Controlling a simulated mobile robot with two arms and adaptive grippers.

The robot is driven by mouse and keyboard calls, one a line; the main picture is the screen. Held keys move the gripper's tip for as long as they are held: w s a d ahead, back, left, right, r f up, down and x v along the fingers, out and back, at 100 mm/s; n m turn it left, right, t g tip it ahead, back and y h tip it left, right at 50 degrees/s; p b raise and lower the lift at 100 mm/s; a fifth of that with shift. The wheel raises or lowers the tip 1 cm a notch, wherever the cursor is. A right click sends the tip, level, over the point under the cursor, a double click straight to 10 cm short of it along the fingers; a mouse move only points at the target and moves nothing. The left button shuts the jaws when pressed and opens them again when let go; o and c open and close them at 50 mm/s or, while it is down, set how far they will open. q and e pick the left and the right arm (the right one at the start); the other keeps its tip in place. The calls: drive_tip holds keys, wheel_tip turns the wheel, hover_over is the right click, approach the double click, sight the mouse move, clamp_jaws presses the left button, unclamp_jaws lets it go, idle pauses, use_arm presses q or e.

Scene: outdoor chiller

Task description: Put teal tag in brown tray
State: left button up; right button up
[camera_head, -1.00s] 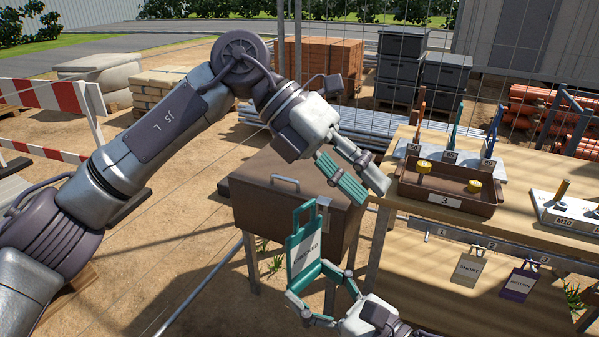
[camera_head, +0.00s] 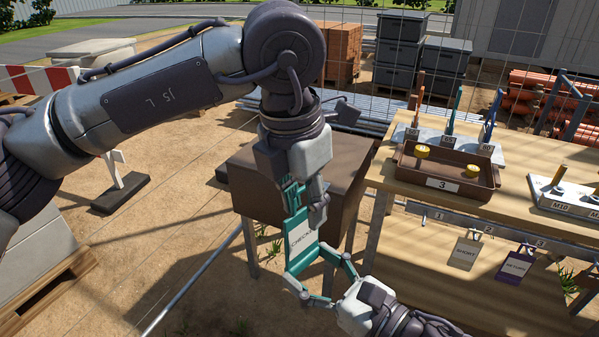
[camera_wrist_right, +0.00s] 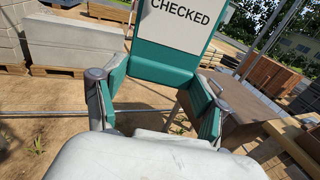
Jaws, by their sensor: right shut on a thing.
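The teal tag (camera_head: 301,243) is marked CHECKED and hangs in the air left of the workbench, tilted. My right gripper (camera_head: 318,268) is shut on its lower end; the right wrist view also shows the tag (camera_wrist_right: 165,62) between the two fingers. My left gripper (camera_head: 304,203) points down at the tag's upper end and covers its loop. I cannot tell whether its fingers have closed on the tag. The brown tray (camera_head: 484,191), labelled 3, stands on the bench to the right, with two yellow round pieces in it. Both grippers are apart from the tray.
A brown box (camera_head: 247,190) stands behind the grippers. Upright tools in a grey rack (camera_head: 462,143) stand behind the tray, and a white block (camera_head: 565,200) is to its right. Short (camera_head: 465,253) and Return (camera_head: 515,267) tags hang from a rail below the bench top.

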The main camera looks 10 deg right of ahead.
sight(307, 228)
use_arm(q)
drive_tip(key=shift+w+d+f, duration=0.1)
drive_tip(key=shift+d+f, duration=0.05)
drive_tip(key=shift+f, duration=0.9)
drive_tip(key=shift+w+d+f, duration=0.1)
drive_tip(key=shift+d+f, duration=0.05)
drive_tip(key=shift+f, duration=0.9)
drive_tip(key=shift+s, duration=0.1)
clamp_jaws()
use_arm(e)
drive_tip(key=o, duration=1.7)
drive_tip(key=shift+r, duration=0.1)
drive_tip(key=shift+o, duration=0.9)
